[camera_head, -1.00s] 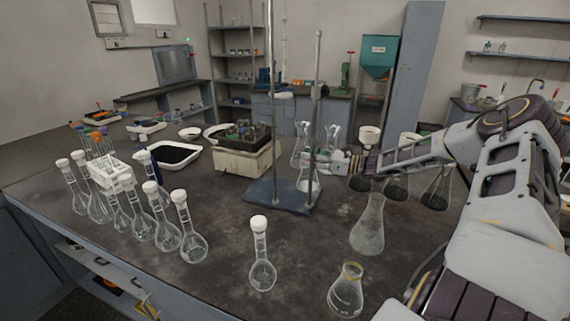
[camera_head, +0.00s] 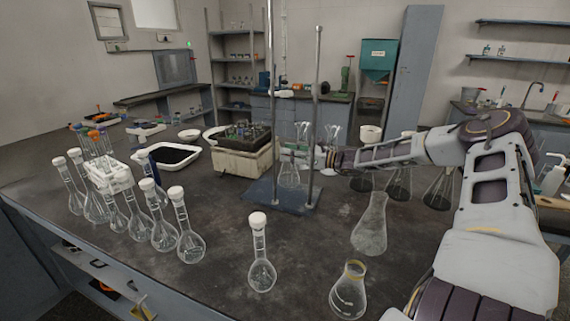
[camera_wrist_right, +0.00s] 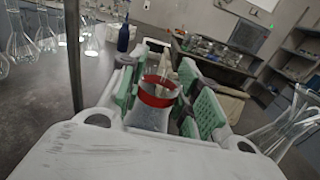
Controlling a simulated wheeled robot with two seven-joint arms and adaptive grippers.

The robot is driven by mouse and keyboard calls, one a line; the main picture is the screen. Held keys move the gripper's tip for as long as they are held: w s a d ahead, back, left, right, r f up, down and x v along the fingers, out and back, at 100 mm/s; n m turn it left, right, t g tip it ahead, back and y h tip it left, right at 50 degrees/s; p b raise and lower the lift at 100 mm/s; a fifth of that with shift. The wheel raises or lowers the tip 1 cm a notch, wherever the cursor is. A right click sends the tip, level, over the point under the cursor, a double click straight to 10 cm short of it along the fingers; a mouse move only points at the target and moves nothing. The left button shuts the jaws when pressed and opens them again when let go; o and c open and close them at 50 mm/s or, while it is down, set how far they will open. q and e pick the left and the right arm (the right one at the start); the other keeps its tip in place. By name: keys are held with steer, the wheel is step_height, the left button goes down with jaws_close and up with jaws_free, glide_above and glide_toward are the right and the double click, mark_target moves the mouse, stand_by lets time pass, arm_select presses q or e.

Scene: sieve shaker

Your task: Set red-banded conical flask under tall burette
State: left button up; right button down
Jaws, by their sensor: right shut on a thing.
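The red-banded conical flask shows in the right wrist view (camera_wrist_right: 154,112), its red band at the neck between the green finger pads. My right gripper (camera_wrist_right: 158,98) is shut on it. In the head view my right gripper (camera_head: 298,156) reaches in from the right, and the flask (camera_head: 290,177) is upright between the two rods of the stand, over its blue base plate (camera_head: 283,201). I cannot tell whether the flask touches the plate. A tall thin glass tube, seemingly the burette (camera_head: 284,50), rises above a white clamp (camera_head: 285,93). My left gripper is not in view.
A yellow-banded flask (camera_head: 349,292) and an unmarked flask (camera_head: 370,225) stand right of centre. Several white-capped volumetric flasks stand at left, one (camera_head: 261,258) alone in front. The stand's right rod (camera_head: 316,110) is close to my gripper.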

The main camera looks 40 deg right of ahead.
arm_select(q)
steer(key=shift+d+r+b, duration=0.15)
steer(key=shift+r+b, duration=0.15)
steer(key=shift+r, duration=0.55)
arm_select(e)
steer(key=shift+x, duration=0.9)
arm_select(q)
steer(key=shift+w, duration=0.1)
arm_select(e)
steer(key=shift+f, duration=0.1)
